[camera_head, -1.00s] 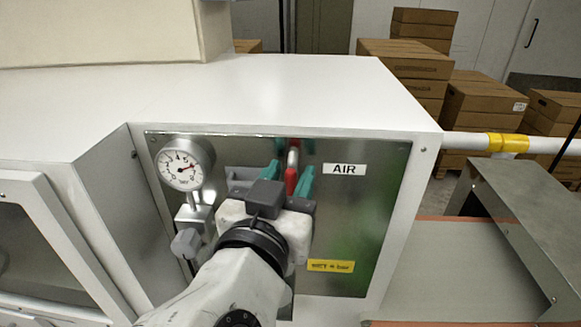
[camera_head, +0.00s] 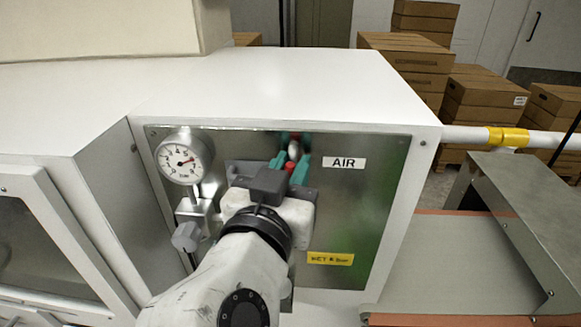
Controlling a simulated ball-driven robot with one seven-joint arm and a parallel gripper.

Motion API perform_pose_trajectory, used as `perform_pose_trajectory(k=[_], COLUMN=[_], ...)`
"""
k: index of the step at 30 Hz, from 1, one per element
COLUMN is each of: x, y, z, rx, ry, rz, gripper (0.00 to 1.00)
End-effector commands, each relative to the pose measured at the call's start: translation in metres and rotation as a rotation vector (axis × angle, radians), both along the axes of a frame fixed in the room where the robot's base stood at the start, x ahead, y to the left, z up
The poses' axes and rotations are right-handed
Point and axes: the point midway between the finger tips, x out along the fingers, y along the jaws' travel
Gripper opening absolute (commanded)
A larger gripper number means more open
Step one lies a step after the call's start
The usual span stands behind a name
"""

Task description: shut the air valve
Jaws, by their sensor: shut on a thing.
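The air valve's red handle (camera_head: 290,167) shows between the teal fingers of my gripper (camera_head: 289,165), below a pale metal part (camera_head: 294,150), on the shiny panel (camera_head: 385,190) left of the AIR label (camera_head: 344,163). My gripper is shut on the handle. My wrist and the gripper body cover the area below, so the rest of the valve and the handle's full angle are hidden.
A round pressure gauge (camera_head: 184,158) with a grey regulator knob (camera_head: 186,237) sits left of my gripper, close to my wrist. A yellow label (camera_head: 330,258) is at lower right. A conveyor belt (camera_head: 440,255) and metal cover (camera_head: 520,210) stand to the right; stacked boxes (camera_head: 485,100) are behind.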

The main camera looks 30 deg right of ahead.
Motion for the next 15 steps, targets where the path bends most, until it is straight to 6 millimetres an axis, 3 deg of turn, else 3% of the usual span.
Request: perform_pose_trajectory(k=[8,15], x=[0.000,0.010], y=[0.001,0.013], z=[0.000,-0.002], rx=[-0.008,-0.164], ry=[0.005,0.117], rz=[0.000,0.001], gripper=[0.00,0.00])
